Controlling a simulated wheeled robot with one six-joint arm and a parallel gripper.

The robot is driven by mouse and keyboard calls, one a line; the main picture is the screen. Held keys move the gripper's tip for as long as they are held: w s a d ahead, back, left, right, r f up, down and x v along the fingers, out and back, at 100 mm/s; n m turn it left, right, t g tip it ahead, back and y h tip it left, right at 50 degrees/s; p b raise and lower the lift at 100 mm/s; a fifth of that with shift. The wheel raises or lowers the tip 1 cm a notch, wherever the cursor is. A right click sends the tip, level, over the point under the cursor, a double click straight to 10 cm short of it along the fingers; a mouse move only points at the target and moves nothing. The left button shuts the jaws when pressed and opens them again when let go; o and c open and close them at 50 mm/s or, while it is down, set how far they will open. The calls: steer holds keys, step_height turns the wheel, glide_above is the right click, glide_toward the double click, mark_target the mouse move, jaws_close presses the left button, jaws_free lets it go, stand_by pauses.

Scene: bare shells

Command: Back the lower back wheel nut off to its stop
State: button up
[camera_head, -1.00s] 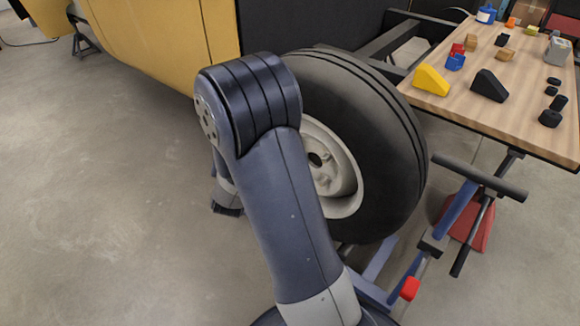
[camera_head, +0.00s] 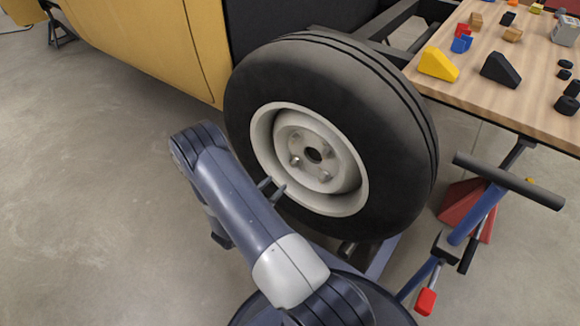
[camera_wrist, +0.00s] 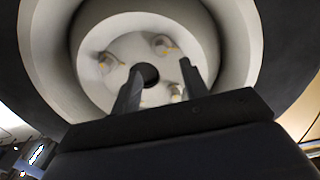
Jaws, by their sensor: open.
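The wheel has a black tyre (camera_head: 405,160) and a pale rim (camera_head: 345,203) with a dark centre hole (camera_head: 313,154). In the wrist view, nuts show at the upper middle (camera_wrist: 161,43), the left (camera_wrist: 105,62) and the lower right (camera_wrist: 177,92), the last partly behind a finger. I cannot tell which is the lower back one. My gripper (camera_head: 272,187) is open and empty, its fingers (camera_wrist: 160,70) pointing at the hub, apparently apart from any nut.
A yellow body panel (camera_head: 150,40) lies left of the wheel. A wooden table (camera_head: 470,95) with blocks and small parts stands at the right. A blue stand with a black crossbar (camera_head: 508,180) and red tip is beside the wheel.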

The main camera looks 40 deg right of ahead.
mark_target(292, 167)
steer(key=b+x, duration=0.2)
steer(key=x, duration=0.8)
steer(key=shift+w, duration=0.1)
steer(key=shift+c, duration=0.3)
jaws_close()
